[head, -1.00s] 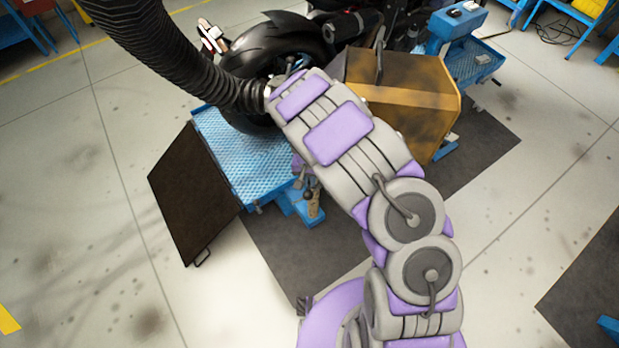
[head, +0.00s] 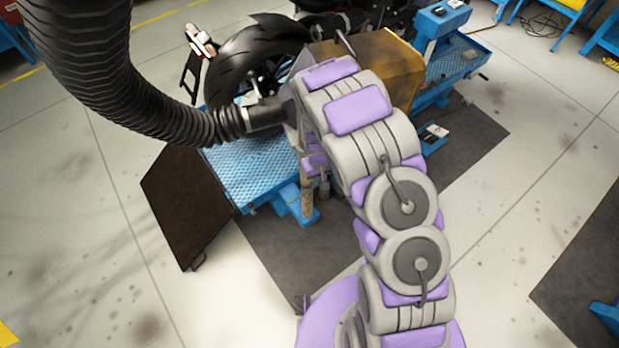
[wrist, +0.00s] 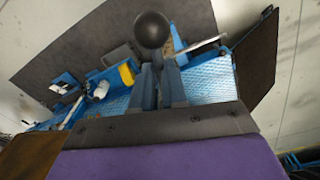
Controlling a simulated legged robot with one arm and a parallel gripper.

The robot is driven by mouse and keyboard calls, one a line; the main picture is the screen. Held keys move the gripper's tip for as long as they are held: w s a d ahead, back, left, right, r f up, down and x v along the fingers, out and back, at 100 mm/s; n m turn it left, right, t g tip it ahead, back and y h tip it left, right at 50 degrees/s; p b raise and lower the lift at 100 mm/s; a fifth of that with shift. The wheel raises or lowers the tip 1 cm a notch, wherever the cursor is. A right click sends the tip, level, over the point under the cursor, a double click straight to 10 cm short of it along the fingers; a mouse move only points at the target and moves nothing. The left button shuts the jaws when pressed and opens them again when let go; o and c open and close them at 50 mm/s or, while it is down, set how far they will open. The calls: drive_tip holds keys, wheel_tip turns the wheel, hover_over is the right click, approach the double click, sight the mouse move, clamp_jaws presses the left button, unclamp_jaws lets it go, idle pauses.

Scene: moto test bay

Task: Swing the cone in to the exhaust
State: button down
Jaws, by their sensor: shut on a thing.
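The black ribbed hose (head: 100,75) hangs from the upper left and ends in a smooth dark cuff (head: 267,116) that runs behind my wrist. The cone's shape is mostly hidden there. In the wrist view my gripper (wrist: 158,78) is shut around a thin stem, with a round black knob (wrist: 152,30) beyond the fingertips. In the head view my arm hides the fingers. The motorcycle's rear tyre (head: 245,58) stands just behind the cuff, on the blue lift (head: 255,170). I cannot clearly make out the exhaust's opening.
A dark ramp plate (head: 185,205) slopes from the lift's near end to the floor. A red and white part (head: 200,42) stands left of the tyre. Blue side trays (head: 455,60) lie right of the motorcycle. A dark mat (head: 320,250) covers the floor under the lift.

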drive_tip(key=w+d+n+p, duration=0.1)
drive_tip(key=w+d+n, duration=0.6)
drive_tip(key=d+n, duration=0.1)
drive_tip(key=shift+n, duration=0.9)
drive_tip(key=shift+w+r, duration=0.1)
drive_tip(key=shift+w, duration=0.1)
drive_tip(key=c, duration=1.2)
unclamp_jaws()
drive_tip(key=shift+o, duration=0.2)
wheel_tip(320, 180, up, 17)
drive_tip(key=p, duration=0.1)
drive_tip(key=shift+s, duration=0.2)
